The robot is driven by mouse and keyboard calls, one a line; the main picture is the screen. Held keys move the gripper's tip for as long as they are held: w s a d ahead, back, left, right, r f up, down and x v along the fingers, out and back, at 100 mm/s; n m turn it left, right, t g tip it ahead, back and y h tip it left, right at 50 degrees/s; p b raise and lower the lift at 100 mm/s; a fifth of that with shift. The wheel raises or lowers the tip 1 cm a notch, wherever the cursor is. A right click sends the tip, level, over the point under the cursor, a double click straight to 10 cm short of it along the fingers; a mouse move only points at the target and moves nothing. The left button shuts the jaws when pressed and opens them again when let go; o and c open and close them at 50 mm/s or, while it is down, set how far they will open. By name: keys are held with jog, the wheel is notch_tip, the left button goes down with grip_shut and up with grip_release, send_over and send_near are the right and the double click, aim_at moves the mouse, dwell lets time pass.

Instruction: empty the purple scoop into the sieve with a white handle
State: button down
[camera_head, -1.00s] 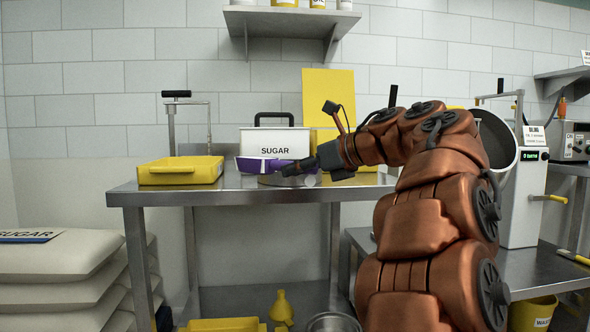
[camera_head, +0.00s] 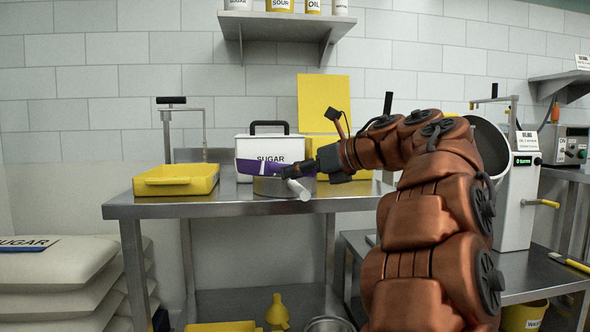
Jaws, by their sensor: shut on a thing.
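The purple scoop (camera_head: 256,170) is held in my gripper (camera_head: 301,169) at the middle of the steel table. My gripper is shut on the scoop's right end. The scoop extends left from it and appears roughly level or slightly tilted. The sieve (camera_head: 268,187) is a round grey metal ring just below the scoop. Its white handle (camera_head: 299,190) points toward me, to the lower right. The scoop overlaps the sieve's rim in this view; I cannot tell whether they touch. The insides of scoop and sieve are hidden.
A white SUGAR bin (camera_head: 270,146) with a black handle stands behind the scoop. A yellow tray (camera_head: 175,180) sits at the left of the steel table (camera_head: 225,207). A yellow board (camera_head: 325,100) stands behind my arm. Clear tabletop lies between tray and sieve.

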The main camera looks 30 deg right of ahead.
jog(key=shift+w+d+r+p, duration=0.1)
jog(key=shift+d+r+p, duration=0.1)
jog(key=shift+r+p, duration=0.35)
jog(key=shift+d+f+m+p, duration=0.2)
jog(key=shift+m+p, duration=0.1)
jog(key=shift+p, duration=0.15)
jog(key=shift+w+d+r+m+y+p, duration=0.2)
jog(key=shift+d+p, duration=0.25)
jog(key=shift+p, duration=0.3)
jog(key=shift+w+d+r+m+y+p, duration=0.1)
jog(key=shift+w+d+m+y+p, duration=0.2)
jog(key=shift+p, duration=0.4)
jog(key=shift+s+d, duration=0.1)
jog(key=shift+d, duration=0.1)
jog(key=shift+f, duration=0.1)
jog(key=shift+d+p, duration=0.1)
jog(key=shift+p, duration=0.3)
jog(key=shift+w+d+m+y+p, duration=0.2)
jog(key=shift+d+m+p, duration=0.25)
jog(key=shift+p, duration=0.25)
jog(key=shift+w+d+m+y+p, duration=0.2)
jog(key=shift+d+m+p, duration=0.2)
jog(key=shift+p, duration=0.25)
